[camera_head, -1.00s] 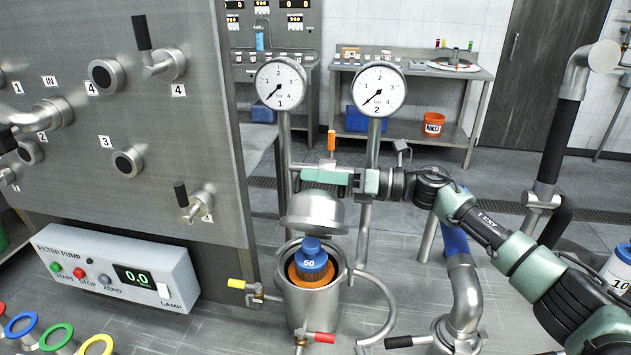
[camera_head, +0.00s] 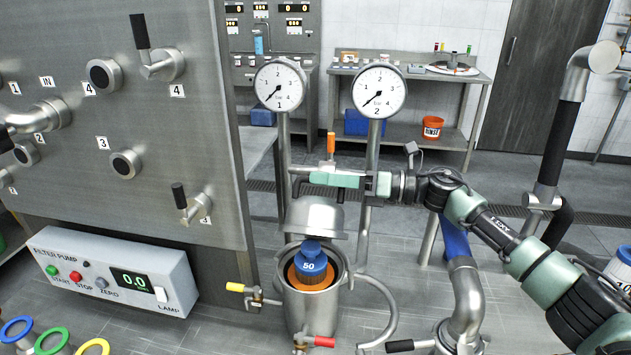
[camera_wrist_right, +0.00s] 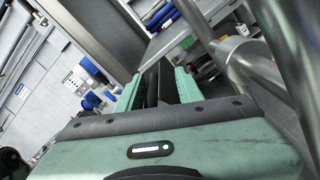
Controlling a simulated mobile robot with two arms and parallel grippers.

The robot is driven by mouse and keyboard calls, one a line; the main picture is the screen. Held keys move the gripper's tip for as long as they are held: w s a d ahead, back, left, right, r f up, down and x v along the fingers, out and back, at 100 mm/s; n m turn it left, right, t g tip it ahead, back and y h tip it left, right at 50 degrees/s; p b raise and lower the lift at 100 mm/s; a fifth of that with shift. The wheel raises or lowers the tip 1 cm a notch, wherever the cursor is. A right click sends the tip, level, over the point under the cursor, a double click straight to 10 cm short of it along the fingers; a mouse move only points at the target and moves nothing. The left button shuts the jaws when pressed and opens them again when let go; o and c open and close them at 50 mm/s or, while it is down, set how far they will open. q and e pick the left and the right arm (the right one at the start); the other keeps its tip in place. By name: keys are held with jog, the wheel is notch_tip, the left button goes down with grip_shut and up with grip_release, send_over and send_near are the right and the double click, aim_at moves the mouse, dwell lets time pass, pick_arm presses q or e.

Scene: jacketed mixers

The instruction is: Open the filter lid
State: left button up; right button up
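The filter is a steel pot (camera_head: 312,312) on the floor plate, holding an orange ring and a blue cartridge marked 50 (camera_head: 311,262). The domed steel filter lid (camera_head: 313,217) stands raised above the pot's rear rim, so the mouth is uncovered. My right gripper (camera_head: 322,180) reaches in from the right, just above the top of the lid. Its pale green fingers (camera_wrist_right: 158,85) stand apart in the right wrist view, with only dark shapes visible between them. Whether it touches the lid cannot be told. My left gripper is not in view.
Two pressure gauges (camera_head: 279,86) (camera_head: 379,91) stand on pipes close behind my right gripper. An orange-handled valve (camera_head: 331,143) rises beside it. Valves with yellow (camera_head: 235,287) and red (camera_head: 324,342) handles flank the pot. The filter pump box (camera_head: 115,272) is at left.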

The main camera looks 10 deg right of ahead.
jog(key=shift+b+v, duration=0.7)
jog(key=shift+v, duration=2.15)
jog(key=shift+f, duration=0.1)
jog(key=shift+d, duration=0.1)
jog(key=b+v, duration=0.3)
jog(key=v, duration=0.5)
jog(key=shift+s+d, duration=0.2)
jog(key=shift+d, duration=0.2)
jog(key=shift+b, duration=0.4)
